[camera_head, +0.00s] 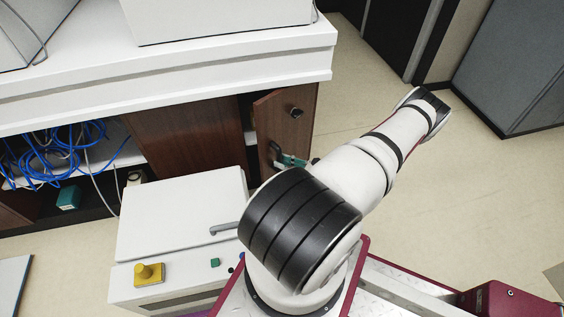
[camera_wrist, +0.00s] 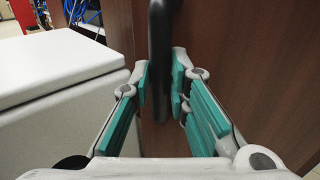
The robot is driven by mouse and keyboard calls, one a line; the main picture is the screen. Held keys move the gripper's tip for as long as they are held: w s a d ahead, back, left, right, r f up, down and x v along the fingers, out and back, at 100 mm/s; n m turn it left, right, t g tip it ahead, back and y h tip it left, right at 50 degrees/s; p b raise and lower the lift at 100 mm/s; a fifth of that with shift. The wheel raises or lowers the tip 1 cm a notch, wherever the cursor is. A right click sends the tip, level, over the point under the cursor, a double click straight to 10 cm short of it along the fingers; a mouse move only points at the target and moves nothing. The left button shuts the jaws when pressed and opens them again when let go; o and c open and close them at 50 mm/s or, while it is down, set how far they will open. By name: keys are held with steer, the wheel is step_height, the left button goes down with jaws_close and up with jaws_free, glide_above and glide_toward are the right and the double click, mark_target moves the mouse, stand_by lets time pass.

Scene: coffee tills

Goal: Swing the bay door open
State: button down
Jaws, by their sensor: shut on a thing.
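The brown wooden bay door (camera_head: 283,108) hangs under the right end of the white counter in the head view. It stands ajar, angled out, with a dark gap along its left side. Its dark upright bar handle (camera_wrist: 159,35) runs down the middle of the wrist view, in front of the brown door panel (camera_wrist: 225,50). My gripper (camera_wrist: 163,85) has its teal-padded fingers on either side of the handle and is shut on it. In the head view my gripper (camera_head: 292,160) shows only in part at the handle; my arm hides the rest.
Blue cables (camera_head: 50,155) hang in the open bay at left. Floor (camera_head: 440,190) at right is clear.

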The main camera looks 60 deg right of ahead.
steer(key=shift+s, duration=2.35)
steer(key=s+b, duration=0.1)
steer(key=s, duration=0.1)
steer(key=s+d+b, duration=0.1)
steer(key=s, duration=0.2)
steer(key=shift+s+d, duration=0.1)
steer(key=shift+s+d+b, duration=0.4)
steer(key=shift+s+b, duration=0.05)
steer(key=shift+s, duration=0.3)
steer(key=shift+s+d+b, duration=0.4)
steer(key=shift+s, duration=0.3)
steer(key=shift+s+d+b, duration=0.4)
steer(key=shift+s+b, duration=0.05)
steer(key=shift+s, duration=0.3)
steer(key=c, duration=1.4)
jaws_free()
steer(key=shift+a, duration=0.1)
steer(key=shift+c, duration=0.2)
